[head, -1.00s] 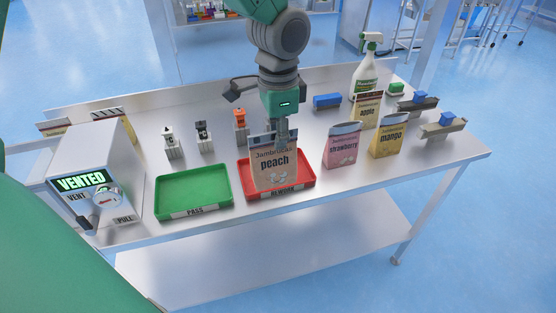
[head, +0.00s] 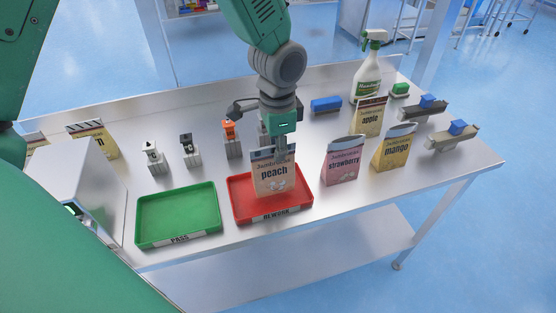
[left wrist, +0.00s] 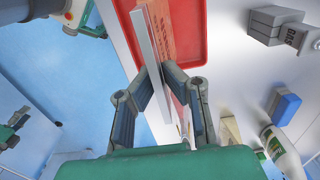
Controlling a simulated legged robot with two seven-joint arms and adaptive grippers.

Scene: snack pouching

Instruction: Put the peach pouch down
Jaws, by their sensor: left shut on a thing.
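The peach pouch (head: 273,180) stands upright over the red rework tray (head: 240,205) in the head view. I cannot tell whether its base touches the tray floor. My left gripper (head: 281,150) comes down from above and is shut on the pouch's upper edge. In the left wrist view the pouch (left wrist: 160,30) is seen edge-on between the two fingers (left wrist: 165,80), with the red tray (left wrist: 194,40) beyond it. My right gripper is not in view.
The green pass tray (head: 180,212) is empty, left of the red tray. Strawberry (head: 343,162), mango (head: 393,150) and apple (head: 368,118) pouches stand to the right. A spray bottle (head: 367,80) stands behind. Small upright devices (head: 190,150) stand behind the trays.

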